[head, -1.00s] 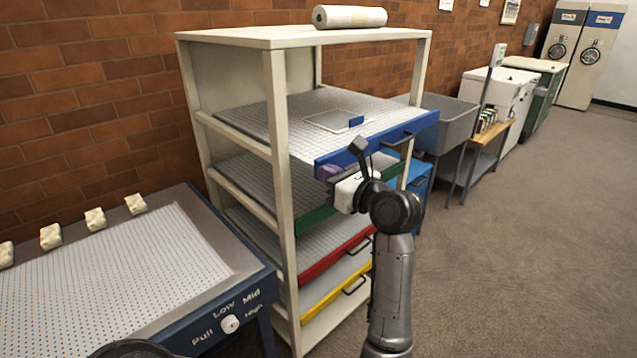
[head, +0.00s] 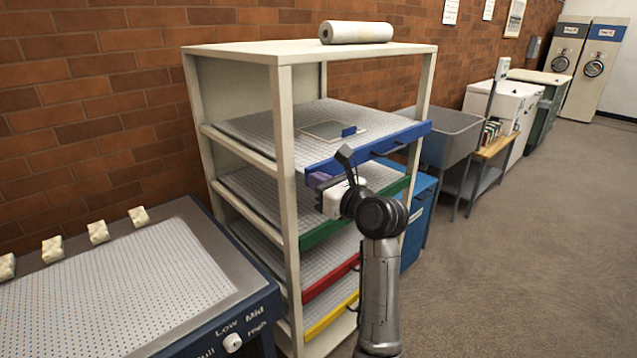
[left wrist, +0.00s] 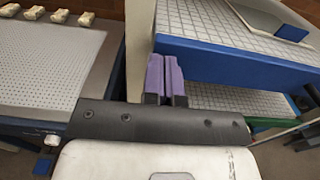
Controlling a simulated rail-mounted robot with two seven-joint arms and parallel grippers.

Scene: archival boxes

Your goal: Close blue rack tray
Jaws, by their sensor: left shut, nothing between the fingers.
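The blue rack tray (head: 368,149) is the top tray of the cream rack and sticks out a little past the rack's front posts. It also shows in the left wrist view (left wrist: 230,67). A flat pale panel with a small blue block (head: 348,131) lies on its mesh. My left gripper (head: 318,180) is at the left part of the blue front edge. In the left wrist view its purple fingers (left wrist: 166,76) are shut and empty, beside the left end of the blue front. Whether they touch it I cannot tell. My right gripper is not in view.
Below are the green (head: 325,229), red (head: 330,278) and yellow (head: 331,317) trays. A perforated table (head: 205,225) stands close at the left. A white roll (head: 356,32) lies on the rack top. A grey sink (head: 450,138) stands behind right. The floor at right is clear.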

